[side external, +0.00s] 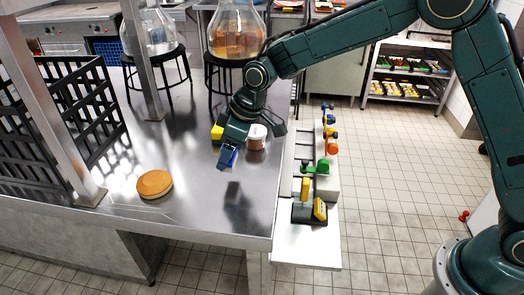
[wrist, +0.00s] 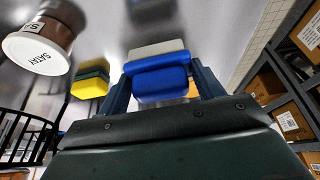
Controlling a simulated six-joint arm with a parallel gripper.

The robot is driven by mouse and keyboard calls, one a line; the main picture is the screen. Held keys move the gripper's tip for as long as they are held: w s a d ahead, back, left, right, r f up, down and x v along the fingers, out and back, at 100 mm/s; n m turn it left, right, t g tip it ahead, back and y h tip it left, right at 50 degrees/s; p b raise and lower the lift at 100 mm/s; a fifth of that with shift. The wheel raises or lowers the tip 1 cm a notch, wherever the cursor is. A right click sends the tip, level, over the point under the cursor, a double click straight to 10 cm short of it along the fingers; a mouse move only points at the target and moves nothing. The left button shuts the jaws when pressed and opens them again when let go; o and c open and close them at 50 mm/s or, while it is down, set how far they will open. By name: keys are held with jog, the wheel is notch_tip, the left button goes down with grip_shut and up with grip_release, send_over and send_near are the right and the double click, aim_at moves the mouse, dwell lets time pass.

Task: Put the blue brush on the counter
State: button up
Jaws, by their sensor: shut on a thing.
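The blue brush (wrist: 160,84) is between the two fingers of my gripper (wrist: 160,88) in the wrist view, with a pale grey strip along its far side. My gripper is shut on it. In the side view my gripper (side external: 227,160) is over the steel counter (side external: 205,215), and a little of the blue brush (side external: 233,158) shows at its fingers. A dark patch on the counter lies below and apart from the gripper, so the brush appears held above the surface. The brush's underside is hidden.
A white-lidded jar (side external: 257,137) and a yellow-green sponge (side external: 217,131) stand close behind my gripper. A round orange disc (side external: 154,184) lies at left, near a black crate (side external: 65,120). A rack of coloured tools (side external: 322,170) adjoins the counter's right edge. The front middle is clear.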

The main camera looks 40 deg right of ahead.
aim_at(234, 154)
jog(key=shift+f, duration=0.1)
jog(key=shift+f, duration=2)
jog(key=shift+f, duration=0.1)
jog(key=o, duration=1)
jog(key=v, duration=1.2)
